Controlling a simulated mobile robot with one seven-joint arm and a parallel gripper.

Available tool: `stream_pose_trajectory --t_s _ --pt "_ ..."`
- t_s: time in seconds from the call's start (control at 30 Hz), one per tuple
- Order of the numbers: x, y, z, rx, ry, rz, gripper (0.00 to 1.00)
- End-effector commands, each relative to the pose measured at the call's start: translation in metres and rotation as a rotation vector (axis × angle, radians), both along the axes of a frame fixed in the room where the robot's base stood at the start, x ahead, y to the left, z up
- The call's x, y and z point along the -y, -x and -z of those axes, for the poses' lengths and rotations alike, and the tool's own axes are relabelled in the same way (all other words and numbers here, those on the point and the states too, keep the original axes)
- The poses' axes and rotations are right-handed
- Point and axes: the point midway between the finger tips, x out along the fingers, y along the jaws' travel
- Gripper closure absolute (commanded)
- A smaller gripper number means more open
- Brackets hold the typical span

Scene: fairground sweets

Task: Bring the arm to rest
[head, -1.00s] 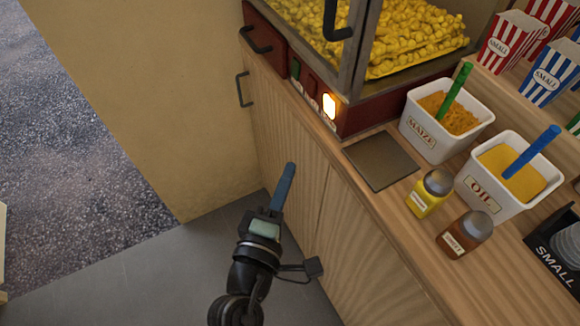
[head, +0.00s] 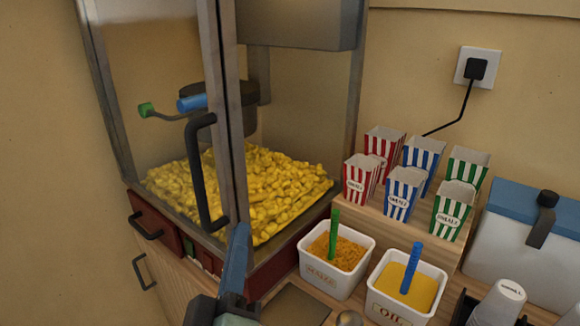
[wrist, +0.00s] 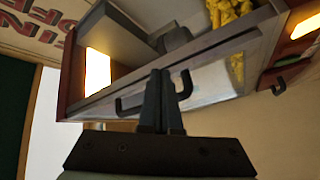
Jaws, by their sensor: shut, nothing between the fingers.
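My gripper (head: 240,235) rises from the bottom of the head view, its fingers together and pointing up. It appears in front of the popcorn machine's (head: 228,110) lower front, just right of the black door handle (head: 201,175). I cannot tell the gap between them. In the wrist view my gripper (wrist: 160,78) is shut with nothing between the fingers. Beyond it there, the popcorn machine (wrist: 205,48) shows tilted. Most of my arm is hidden below the head view's edge.
On the counter stand a maize tub (head: 330,278) with a green scoop handle and an oil tub (head: 385,305) with a blue one. Striped popcorn boxes (head: 405,190) stand on a wooden step behind. A blue-lidded white box (head: 520,255) is at right.

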Motion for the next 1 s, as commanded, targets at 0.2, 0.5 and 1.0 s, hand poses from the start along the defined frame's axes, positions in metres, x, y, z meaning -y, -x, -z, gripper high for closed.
stream_pose_trajectory --t_s 0.2,0.5,1.0 --pt "0.043 0.010 -0.177 0.252 -0.412 -0.116 1.00" --pt "0.068 0.075 -0.335 0.496 -0.741 -0.408 1.00" --pt "0.070 0.093 -0.360 0.533 -0.790 -0.484 1.00"
